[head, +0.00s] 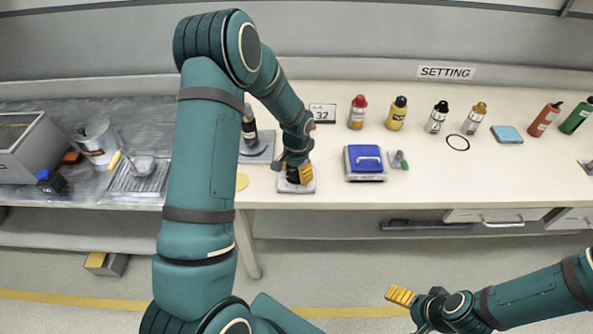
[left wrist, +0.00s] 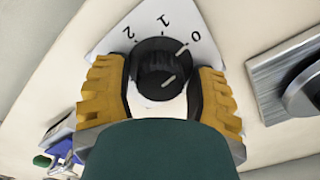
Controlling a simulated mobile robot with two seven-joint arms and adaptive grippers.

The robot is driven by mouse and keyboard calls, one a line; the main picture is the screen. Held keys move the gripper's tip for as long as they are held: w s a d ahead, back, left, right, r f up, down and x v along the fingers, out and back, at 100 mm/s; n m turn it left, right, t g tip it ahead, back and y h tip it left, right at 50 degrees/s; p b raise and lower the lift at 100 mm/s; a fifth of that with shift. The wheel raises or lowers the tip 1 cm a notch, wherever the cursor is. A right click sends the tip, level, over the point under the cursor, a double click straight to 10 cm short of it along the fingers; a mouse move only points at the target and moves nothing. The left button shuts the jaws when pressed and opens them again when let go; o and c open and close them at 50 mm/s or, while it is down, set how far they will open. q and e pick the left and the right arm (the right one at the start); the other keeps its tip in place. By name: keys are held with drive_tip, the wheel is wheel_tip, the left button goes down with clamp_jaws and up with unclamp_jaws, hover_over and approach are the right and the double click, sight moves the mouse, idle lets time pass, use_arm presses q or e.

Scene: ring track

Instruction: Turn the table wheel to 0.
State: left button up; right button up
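The table wheel is a black round knob (left wrist: 162,66) on a white plate (left wrist: 205,55) marked 2, 1 and 0. One white mark shows on the knob's face, low and right of centre, and another at its edge towards the 0. My left gripper (head: 294,177) is down at the plate (head: 308,187) near the table's front edge. Its yellow fingers (left wrist: 160,85) stand on either side of the knob, close to it; whether both press on it is unclear. My right gripper (head: 402,296) is off in front of the table, away from everything.
A blue-lidded box (head: 365,163) and a green-handled tool (head: 398,160) lie right of the wheel. A metal plate (head: 257,147) with a dark-based bottle stands behind left.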

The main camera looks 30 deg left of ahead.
sight(296, 169)
use_arm(q)
drive_tip(key=shift+o, duration=0.7)
wheel_tip(296, 169, up, 12)
idle(0.6)
